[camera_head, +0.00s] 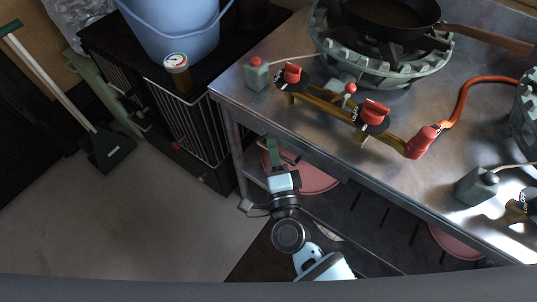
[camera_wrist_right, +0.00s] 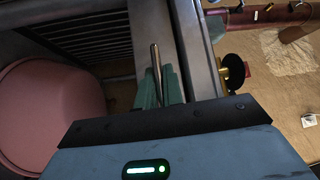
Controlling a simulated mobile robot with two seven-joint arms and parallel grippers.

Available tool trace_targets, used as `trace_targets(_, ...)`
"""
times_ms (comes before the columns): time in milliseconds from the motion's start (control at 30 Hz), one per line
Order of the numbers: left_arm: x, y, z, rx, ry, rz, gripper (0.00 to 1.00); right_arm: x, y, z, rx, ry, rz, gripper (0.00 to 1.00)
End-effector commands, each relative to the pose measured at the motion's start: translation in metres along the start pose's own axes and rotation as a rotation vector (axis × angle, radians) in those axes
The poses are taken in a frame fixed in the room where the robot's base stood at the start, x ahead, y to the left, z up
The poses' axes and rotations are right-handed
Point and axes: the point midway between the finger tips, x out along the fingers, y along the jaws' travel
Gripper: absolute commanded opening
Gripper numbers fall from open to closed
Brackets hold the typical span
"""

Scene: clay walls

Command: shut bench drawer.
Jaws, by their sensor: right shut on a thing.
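The steel bench (camera_head: 330,150) fills the right of the head view, with a long grey front edge. My right gripper (camera_head: 274,152) is under its left front corner, with green fingers pointing toward the bench. In the right wrist view my gripper (camera_wrist_right: 160,92) is shut on a thin metal bar handle (camera_wrist_right: 155,62), which lies between the green fingers. A grey metal face (camera_wrist_right: 196,45) runs beside the handle. The drawer is mostly hidden under the bench top, and I cannot tell how far open it is. My left gripper is not in view.
Pink round things (camera_head: 310,175) sit below the bench top. A two-knob gas burner valve (camera_head: 350,112), a stove ring and a pan (camera_head: 395,12) stand on top. A black wire-front cabinet (camera_head: 185,120) with a blue bucket (camera_head: 175,25) stands left. Floor at lower left is clear.

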Motion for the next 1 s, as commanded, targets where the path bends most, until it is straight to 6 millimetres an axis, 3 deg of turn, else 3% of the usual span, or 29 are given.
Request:
trace_targets(100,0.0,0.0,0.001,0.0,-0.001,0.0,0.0,0.001,0.0,-0.004,-0.002,0.008,-0.002,0.0)
trace_targets(133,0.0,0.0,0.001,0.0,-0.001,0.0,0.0,0.001,0.0,-0.004,-0.002,0.008,-0.002,0.1)
trace_targets(300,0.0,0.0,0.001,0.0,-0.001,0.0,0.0,0.001,0.0,-0.003,-0.002,0.008,-0.002,0.3)
trace_targets(667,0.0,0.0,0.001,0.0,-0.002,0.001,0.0,-0.005,0.001,-0.003,-0.002,0.006,0.001,0.3)
trace_targets(1000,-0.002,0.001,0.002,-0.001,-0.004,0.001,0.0,-0.055,0.0,-0.002,-0.001,0.005,0.0,0.3)
